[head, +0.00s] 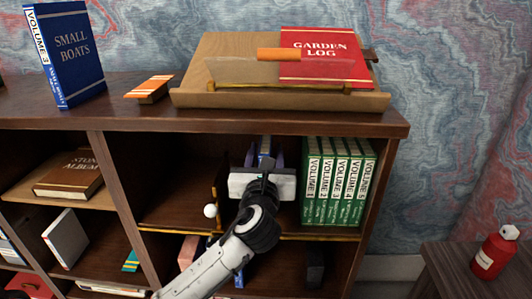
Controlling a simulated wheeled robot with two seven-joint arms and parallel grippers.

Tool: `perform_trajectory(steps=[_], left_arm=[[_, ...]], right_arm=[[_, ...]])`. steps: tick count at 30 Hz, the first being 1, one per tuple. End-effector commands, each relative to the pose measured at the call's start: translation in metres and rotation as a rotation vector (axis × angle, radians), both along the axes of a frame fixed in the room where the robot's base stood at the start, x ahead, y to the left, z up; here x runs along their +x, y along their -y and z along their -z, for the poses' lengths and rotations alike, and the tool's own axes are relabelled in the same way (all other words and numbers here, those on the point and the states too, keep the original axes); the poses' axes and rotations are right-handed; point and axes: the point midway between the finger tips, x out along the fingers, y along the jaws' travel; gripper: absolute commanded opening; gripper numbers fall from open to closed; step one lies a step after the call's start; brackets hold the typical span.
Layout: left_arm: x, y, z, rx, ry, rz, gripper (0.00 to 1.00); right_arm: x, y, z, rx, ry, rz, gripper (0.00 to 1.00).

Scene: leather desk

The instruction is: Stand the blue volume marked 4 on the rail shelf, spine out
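My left gripper (264,168) reaches into the upper right compartment of the bookcase, its arm rising from the lower left. A narrow blue book-like thing (265,145) with a pale top mark shows just beyond the gripper, between darker blue-purple edges. The gripper hides most of it, so I cannot read a number or tell whether the fingers are closed on it. The compartment's shelf has a brass rail (320,237) along its front edge. My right gripper is not in view.
Green volumes (340,182) stand upright right of the gripper. A thin brass-edged upright (216,205) and a white ball (210,211) are left of it.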

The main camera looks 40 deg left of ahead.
Motion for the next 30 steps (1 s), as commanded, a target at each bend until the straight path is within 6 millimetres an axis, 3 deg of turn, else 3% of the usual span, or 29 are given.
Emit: perform_trajectory(steps=[5,12,18,26,29,30], left_arm=[[-0.019,0.013,0.0,-0.002,-0.001,0.003,0.39],[-0.064,0.04,-0.001,-0.004,0.0,0.002,0.39],[-0.092,0.057,0.0,-0.004,0.0,0.002,0.39],[-0.103,0.064,0.002,-0.012,0.0,0.003,0.39],[-0.101,0.07,0.022,-0.107,-0.002,0.034,0.39],[-0.1,0.074,0.038,-0.185,-0.003,0.054,0.39]], right_arm=[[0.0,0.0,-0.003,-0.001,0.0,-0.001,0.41],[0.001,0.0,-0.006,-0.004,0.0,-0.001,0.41],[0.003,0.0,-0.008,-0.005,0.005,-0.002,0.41],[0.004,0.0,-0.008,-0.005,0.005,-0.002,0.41],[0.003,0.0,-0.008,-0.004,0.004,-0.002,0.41],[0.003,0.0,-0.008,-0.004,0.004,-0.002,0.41]])
